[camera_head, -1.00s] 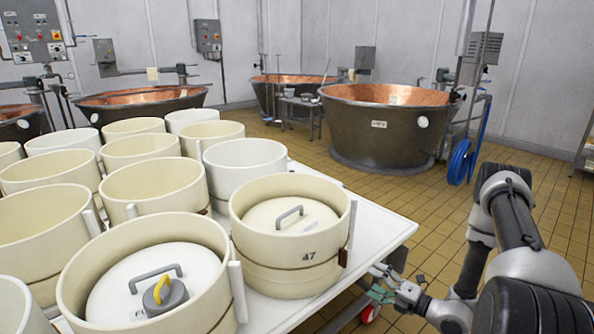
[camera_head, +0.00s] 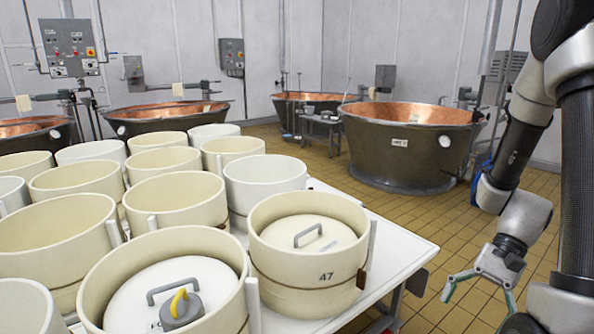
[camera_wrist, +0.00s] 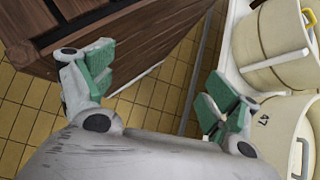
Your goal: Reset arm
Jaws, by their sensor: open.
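My gripper (camera_head: 478,292) is open and empty, with green pads on its fingers. It hangs over the tiled floor to the right of the white table (camera_head: 405,250), apart from the table edge. The arm rises above it along the right side of the head view. In the wrist view the gripper (camera_wrist: 150,88) also shows its two fingers spread wide, with nothing between them but floor and a table edge behind.
Cream cheese moulds crowd the table; mould 47 (camera_head: 300,285) stands nearest its right corner. A brown wooden slatted thing (camera_wrist: 120,45) lies beside the left finger in the wrist view. Copper vats (camera_head: 400,160) stand behind. Tiled floor (camera_head: 450,235) is clear between.

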